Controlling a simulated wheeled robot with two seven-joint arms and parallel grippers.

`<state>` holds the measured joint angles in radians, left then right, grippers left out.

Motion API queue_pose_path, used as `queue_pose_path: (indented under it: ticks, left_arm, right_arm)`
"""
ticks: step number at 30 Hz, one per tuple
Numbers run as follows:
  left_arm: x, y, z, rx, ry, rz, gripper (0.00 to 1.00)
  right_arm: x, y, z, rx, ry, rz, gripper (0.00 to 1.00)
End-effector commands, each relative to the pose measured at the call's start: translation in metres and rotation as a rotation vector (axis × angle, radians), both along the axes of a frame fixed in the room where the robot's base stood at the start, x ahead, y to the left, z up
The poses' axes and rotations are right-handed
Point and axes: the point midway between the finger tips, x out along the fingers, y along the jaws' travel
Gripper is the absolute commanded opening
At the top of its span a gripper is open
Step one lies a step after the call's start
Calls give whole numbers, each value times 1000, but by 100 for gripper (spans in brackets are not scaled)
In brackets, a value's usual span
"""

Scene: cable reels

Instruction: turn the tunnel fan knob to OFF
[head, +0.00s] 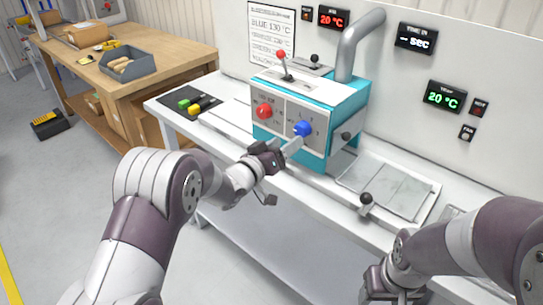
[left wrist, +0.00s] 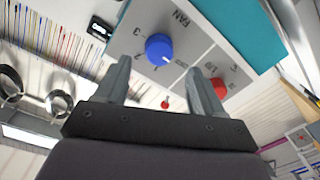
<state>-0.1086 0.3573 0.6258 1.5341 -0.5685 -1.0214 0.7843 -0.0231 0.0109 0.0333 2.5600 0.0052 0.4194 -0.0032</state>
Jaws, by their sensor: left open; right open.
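The blue fan knob (head: 303,128) is on the front panel of the teal and grey tunnel machine (head: 330,105), right of a red knob (head: 264,111). In the left wrist view the blue knob (left wrist: 159,49) sits below the FAN label, with a small pale mark on its lower right rim. My left gripper (head: 293,146) is open just in front of the panel near the blue knob. In the left wrist view its fingers (left wrist: 160,80) are spread, with the knob beyond and between the tips, seemingly not touched. My right gripper (head: 380,285) is low at the bottom right, away from the machine.
A red-tipped lever (head: 282,56) stands on the machine's top. A black-knobbed handle (head: 366,198) sits at the bench (head: 235,155) front, right of the machine. Green and yellow blocks (head: 190,105) lie on a dark mat at left. Wall displays read 20 °C.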

Motion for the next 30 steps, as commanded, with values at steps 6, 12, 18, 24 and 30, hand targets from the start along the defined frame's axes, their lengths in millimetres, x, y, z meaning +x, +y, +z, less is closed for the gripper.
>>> queue_pose_path:
  ticks: [6, 12, 18, 24, 30]
  left_arm:
    - [-43, 29, -1, 0, 1, 2, 68]
    - [-57, 38, -1, 0, 2, 0, 68]
    - [-57, 38, 0, 0, 1, 0, 68]
    - [-57, 38, -1, 9, -3, 1, 68]
    - [-74, 86, -88, 403, 299, 166, 68]
  right_arm:
    - [0, 0, -8, 0, 0, 0, 60]
    - [0, 0, -9, 0, 0, 0, 60]
    - [0, 0, -8, 0, 0, 0, 60]
    - [0, 0, -8, 0, 0, 0, 60]
    - [0, 0, -7, 0, 0, 0, 60]
